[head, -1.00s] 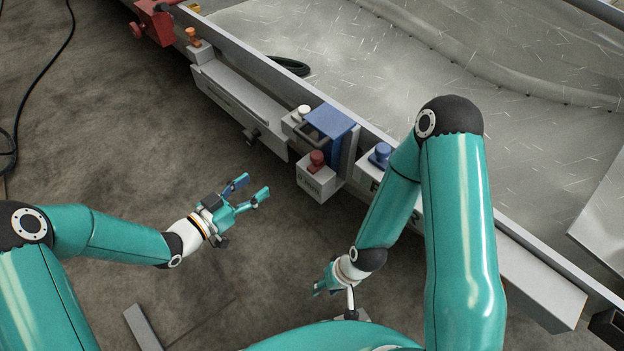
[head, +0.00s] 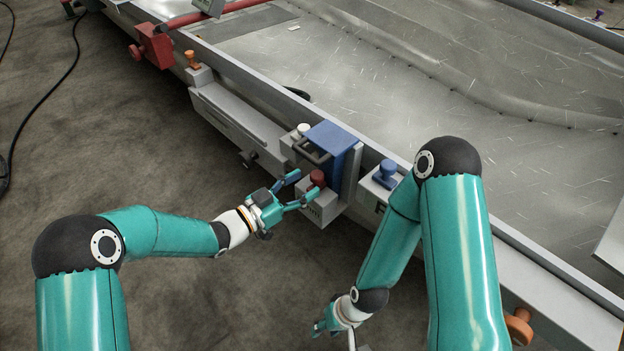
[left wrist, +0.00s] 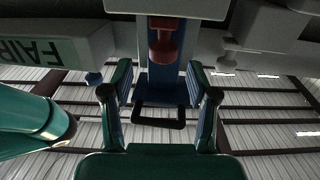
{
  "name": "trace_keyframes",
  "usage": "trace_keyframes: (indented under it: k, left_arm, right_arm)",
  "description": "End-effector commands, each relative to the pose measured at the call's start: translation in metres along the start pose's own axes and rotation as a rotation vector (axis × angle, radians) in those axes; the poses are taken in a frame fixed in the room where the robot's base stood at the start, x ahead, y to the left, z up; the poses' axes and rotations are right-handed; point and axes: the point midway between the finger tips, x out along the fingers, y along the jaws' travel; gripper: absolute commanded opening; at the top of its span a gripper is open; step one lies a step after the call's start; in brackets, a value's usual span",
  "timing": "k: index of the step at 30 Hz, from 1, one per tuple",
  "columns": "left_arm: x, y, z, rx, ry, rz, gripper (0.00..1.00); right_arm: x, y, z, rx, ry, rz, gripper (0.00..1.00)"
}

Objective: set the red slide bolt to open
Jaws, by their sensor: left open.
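A white knob (head: 303,130) and a dark handle (head: 312,150) are near the blue bracket. A blue knob (head: 385,173) is to the right. A red block (head: 153,45) and an orange knob (head: 192,60) are farther left.

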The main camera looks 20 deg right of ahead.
Motion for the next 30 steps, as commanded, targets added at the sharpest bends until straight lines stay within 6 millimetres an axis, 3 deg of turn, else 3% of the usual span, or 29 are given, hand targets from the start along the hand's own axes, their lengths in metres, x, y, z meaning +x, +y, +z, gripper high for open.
trace_keyframes:
  k: [3,9,21,30]
  left_arm:
    - [0.023,0.001,0.002,0.002,0.001,0.002,0.59]
    - [0.044,0.0,0.001,0.001,0.0,0.0,0.59]
    - [0.049,-0.001,0.0,-0.001,0.0,-0.002,0.57]
    - [0.049,0.0,0.0,-0.001,-0.001,-0.001,0.07]
  right_arm:
    - [0.006,0.002,0.0,0.0,0.0,0.0,0.4]
    - [0.009,0.003,0.0,0.0,0.0,0.0,0.4]
    - [0.009,0.003,0.0,0.0,0.0,0.0,0.4]
    - [0.009,0.003,0.0,0.0,0.0,0.0,0.4]
